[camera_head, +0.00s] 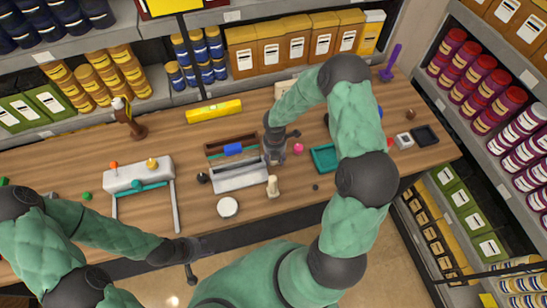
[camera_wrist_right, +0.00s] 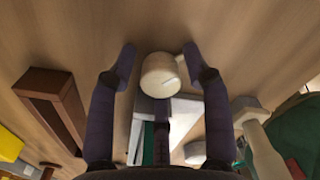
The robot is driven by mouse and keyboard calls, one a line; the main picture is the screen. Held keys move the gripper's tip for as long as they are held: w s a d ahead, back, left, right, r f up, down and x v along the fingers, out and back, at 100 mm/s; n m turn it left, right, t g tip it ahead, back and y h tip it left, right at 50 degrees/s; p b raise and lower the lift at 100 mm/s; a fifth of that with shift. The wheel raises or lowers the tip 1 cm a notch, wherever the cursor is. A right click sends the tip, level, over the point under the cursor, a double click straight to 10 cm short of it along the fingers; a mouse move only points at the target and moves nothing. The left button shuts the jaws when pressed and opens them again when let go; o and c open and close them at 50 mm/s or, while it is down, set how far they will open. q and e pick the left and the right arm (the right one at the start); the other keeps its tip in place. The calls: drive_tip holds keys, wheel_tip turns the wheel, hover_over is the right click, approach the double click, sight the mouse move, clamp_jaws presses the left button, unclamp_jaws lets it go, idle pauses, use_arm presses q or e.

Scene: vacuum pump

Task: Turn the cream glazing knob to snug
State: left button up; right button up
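A round cream knob (camera_wrist_right: 160,75) with a thin dark line on its face shows in the right wrist view. My right gripper (camera_wrist_right: 160,52) is open, one dark finger on each side of the knob, with a visible gap on both sides. In the head view my right gripper (camera_head: 275,150) points down at the right end of the brown and white frame. A small upright cream piece (camera_head: 272,186) stands just in front of it; I cannot tell whether it is the same knob. My left gripper (camera_head: 198,247) hangs near the table's front edge, its fingers unclear.
The brown and white frame (camera_head: 240,181) holds a blue block. A white fixture (camera_head: 137,174) stands to the left, a white round disc (camera_head: 228,207) in front. A teal tray (camera_head: 322,158) lies to the right, partly behind my arm. A yellow box (camera_head: 213,111) lies behind.

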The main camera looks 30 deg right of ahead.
drive_tip(key=shift+w+d+r, duration=0.2)
drive_tip(key=shift+w+r, duration=0.05)
drive_tip(key=shift+w, duration=0.15)
drive_tip(key=shift+a, duration=0.1)
drive_tip(key=shift+r, duration=0.1)
drive_tip(key=shift+w+r, duration=0.1)
drive_tip(key=shift+r, duration=0.1)
drive_tip(key=shift+s+a+r, duration=0.1)
drive_tip(key=shift+s+r, duration=0.15)
drive_tip(key=shift+r, duration=1.5)
drive_tip(key=shift+s+r, duration=0.2)
drive_tip(key=shift+r, duration=1.55)
